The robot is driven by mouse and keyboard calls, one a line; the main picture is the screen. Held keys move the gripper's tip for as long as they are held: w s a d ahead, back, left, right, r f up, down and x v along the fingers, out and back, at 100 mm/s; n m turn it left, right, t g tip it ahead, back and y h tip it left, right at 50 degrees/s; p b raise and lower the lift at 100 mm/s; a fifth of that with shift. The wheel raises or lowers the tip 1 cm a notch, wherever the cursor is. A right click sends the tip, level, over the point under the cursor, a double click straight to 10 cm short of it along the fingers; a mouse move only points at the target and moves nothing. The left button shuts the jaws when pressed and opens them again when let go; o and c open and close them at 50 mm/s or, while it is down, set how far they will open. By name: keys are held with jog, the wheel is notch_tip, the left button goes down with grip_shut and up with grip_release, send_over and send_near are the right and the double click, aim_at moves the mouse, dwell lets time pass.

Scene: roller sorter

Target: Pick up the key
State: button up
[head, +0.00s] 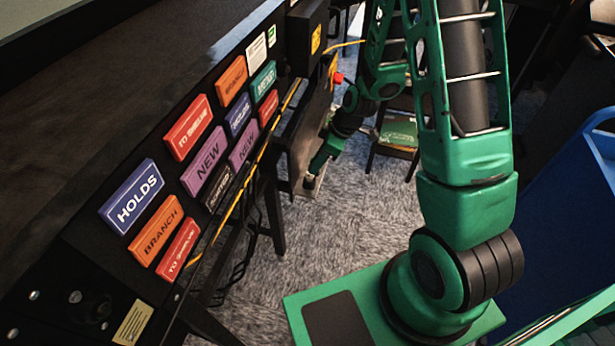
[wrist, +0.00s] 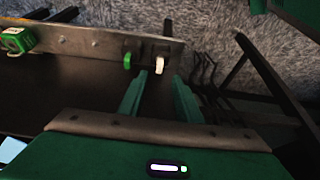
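No clear key shape can be made out. In the wrist view, a small cream-white piece (wrist: 159,64) and a small green rounded piece (wrist: 128,61) sit at the edge of a grey metal strip; either might be the key, and I cannot tell which. My gripper (wrist: 160,78) is open, its two green fingers apart. The cream piece shows just beyond the fingertips, roughly in line with the gap, and the green piece lies left of it. In the head view my gripper (head: 311,183) is small and far off, beside the sorter's far end, pointing down.
The grey metal strip (wrist: 90,45) borders a dark surface; a green block (wrist: 18,40) sits at its left. The black sorter (head: 75,200) with coloured label plates runs along the left. A blue bin (head: 570,190) stands right. Carpet (head: 330,235) lies between; a small dark stool (head: 395,140) stands behind.

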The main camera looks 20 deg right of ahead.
aim_at(309, 179)
jog(key=shift+d+x, duration=0.2)
jog(key=shift+x, duration=2.75)
grip_shut()
